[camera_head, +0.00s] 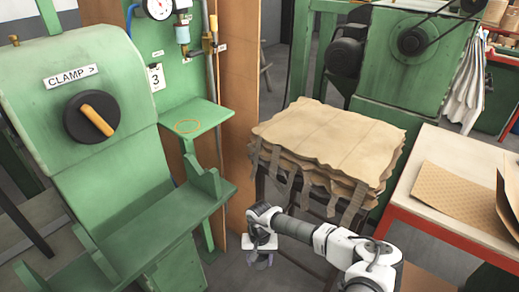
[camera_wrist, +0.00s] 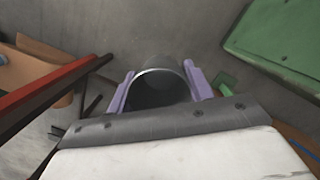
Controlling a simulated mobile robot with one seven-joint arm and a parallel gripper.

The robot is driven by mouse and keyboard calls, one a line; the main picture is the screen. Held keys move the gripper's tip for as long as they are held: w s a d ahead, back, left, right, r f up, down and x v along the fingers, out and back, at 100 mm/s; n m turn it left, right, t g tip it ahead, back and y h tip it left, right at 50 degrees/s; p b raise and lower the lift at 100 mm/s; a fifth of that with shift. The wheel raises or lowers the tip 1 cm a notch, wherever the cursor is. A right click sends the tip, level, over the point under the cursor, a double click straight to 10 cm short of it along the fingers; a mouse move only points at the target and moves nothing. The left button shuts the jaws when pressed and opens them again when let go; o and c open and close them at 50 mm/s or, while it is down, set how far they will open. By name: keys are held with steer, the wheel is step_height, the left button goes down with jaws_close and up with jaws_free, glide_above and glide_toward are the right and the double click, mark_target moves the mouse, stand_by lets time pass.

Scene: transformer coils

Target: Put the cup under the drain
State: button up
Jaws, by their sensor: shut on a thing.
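A grey metal cup (camera_wrist: 160,92) with a bright rim sits between the purple fingers of my gripper (camera_wrist: 160,78) in the wrist view. The fingers are shut on it, one on each side, and its inside looks dark. In the head view my gripper (camera_head: 262,261) hangs over the floor, right of the green machine and lower than its small shelf; the cup is hard to make out there. The small green shelf (camera_head: 205,116) bears an orange ring mark. Above it is a blue and metal fitting (camera_head: 183,33), which may be the drain; its outlet is not clear.
The green machine (camera_head: 85,80) with a clamp knob stands left, its lower ledge (camera_head: 180,215) jutting near my gripper. A wooden post (camera_head: 240,110) stands behind. A stack of brown sheets (camera_head: 330,140) and a red-edged table (camera_head: 455,205) are right. The small shelf looks empty.

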steer(key=s+f, duration=0.4)
steer(key=f, duration=0.1)
